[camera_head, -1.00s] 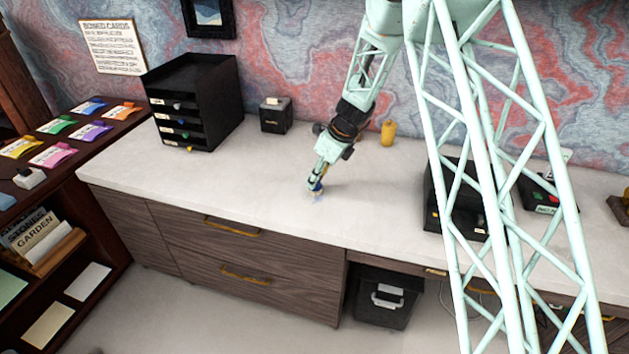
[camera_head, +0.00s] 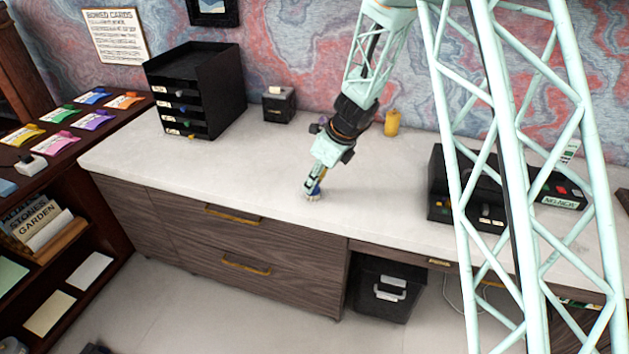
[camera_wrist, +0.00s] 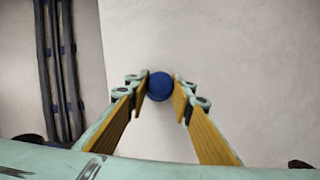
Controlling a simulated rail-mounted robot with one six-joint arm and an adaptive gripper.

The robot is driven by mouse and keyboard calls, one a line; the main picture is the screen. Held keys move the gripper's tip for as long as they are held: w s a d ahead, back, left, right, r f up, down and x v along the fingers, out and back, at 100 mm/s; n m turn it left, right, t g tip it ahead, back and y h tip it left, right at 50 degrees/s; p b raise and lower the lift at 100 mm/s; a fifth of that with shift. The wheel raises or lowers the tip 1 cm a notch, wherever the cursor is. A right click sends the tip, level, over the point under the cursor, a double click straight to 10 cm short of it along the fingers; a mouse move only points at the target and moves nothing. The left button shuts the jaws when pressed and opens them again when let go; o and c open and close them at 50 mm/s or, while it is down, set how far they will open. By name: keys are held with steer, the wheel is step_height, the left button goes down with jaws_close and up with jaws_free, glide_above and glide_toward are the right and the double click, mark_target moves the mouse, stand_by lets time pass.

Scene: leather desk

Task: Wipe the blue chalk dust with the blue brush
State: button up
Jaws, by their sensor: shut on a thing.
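The blue brush (camera_head: 319,188) is upright on the pale desk top (camera_head: 250,170), near the desk's front edge. Its pale bristles (camera_head: 313,197) are at the desk surface. My gripper (camera_head: 314,187) is shut around the brush handle from above. In the wrist view the round blue end of the brush (camera_wrist: 160,86) sits between the two fingertips of my gripper (camera_wrist: 160,88). I cannot make out any blue chalk dust around the brush; the brush and gripper may hide it.
A black drawer tower (camera_head: 197,88) and a small black box (camera_head: 278,104) stand at the back left. A black organizer (camera_head: 440,198) stands to the right. The desk left of my gripper is clear.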

steer(key=shift+s+a+f+b, duration=0.1)
steer(key=shift+s+a+b, duration=0.15)
steer(key=shift+s, duration=0.55)
steer(key=shift+r+p, duration=0.35)
steer(key=shift+p, duration=0.15)
step_height(320, 180, up, 3)
steer(key=shift+d+f+p, duration=0.1)
steer(key=shift+f+p, duration=0.1)
steer(key=shift+p, duration=0.45)
steer(key=shift+w+r+p, duration=0.1)
steer(key=shift+r+p, duration=0.35)
steer(key=shift+p, duration=0.2)
step_height(320, 180, up, 4)
steer(key=p, duration=0.4)
steer(key=shift+r, duration=0.1)
